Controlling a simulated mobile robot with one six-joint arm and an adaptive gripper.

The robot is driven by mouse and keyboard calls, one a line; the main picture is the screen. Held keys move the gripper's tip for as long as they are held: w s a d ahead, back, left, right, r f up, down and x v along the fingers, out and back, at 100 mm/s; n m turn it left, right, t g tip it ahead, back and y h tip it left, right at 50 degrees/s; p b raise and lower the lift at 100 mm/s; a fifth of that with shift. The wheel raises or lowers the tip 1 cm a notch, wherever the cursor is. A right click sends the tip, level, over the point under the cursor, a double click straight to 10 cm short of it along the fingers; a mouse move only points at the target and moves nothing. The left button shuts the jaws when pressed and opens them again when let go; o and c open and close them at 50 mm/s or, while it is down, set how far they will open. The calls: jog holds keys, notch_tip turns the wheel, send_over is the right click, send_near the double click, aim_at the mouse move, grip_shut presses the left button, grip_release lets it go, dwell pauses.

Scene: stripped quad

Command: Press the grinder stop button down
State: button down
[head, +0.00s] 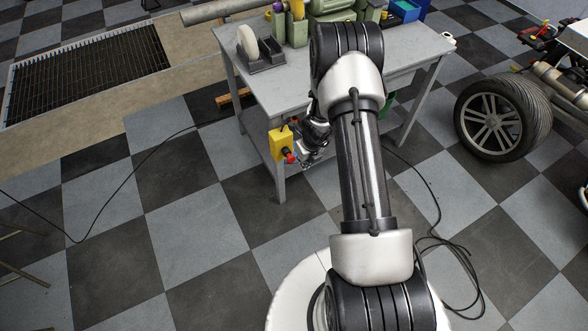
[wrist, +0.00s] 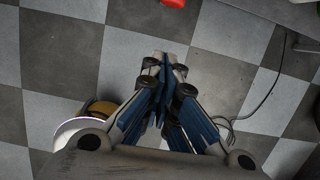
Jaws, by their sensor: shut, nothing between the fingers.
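The grinder stop button (head: 291,157) is a red knob on a yellow box (head: 281,141) fixed at the front leg of the grey workbench. In the wrist view the red button (wrist: 172,2) shows only in part, cut off by the top edge, ahead of the fingertips. My gripper (head: 306,161) is just right of the button in the head view, small and partly shaded. In the wrist view my gripper (wrist: 166,62) has its fingers closed together with nothing between them. A gap of floor shows between fingertips and button, so I see no contact.
The grey workbench (head: 265,85) carries a grinder (head: 330,7) and a dark holder with a pale disc (head: 248,42). A wheeled vehicle (head: 503,118) stands at right. Black cables (head: 440,240) lie on the checkered floor. The floor left of the bench is mostly clear.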

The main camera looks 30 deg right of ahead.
aim_at(290, 158)
jog(key=shift+d+f, duration=0.1)
jog(key=shift+f, duration=0.15)
jog(key=w+f+b, duration=0.2)
jog(key=w+f, duration=0.4)
jog(key=f, duration=0.3)
jog(key=shift+w+f+b, duration=0.15)
jog(key=shift+f+b, duration=0.2)
dwell(0.5)
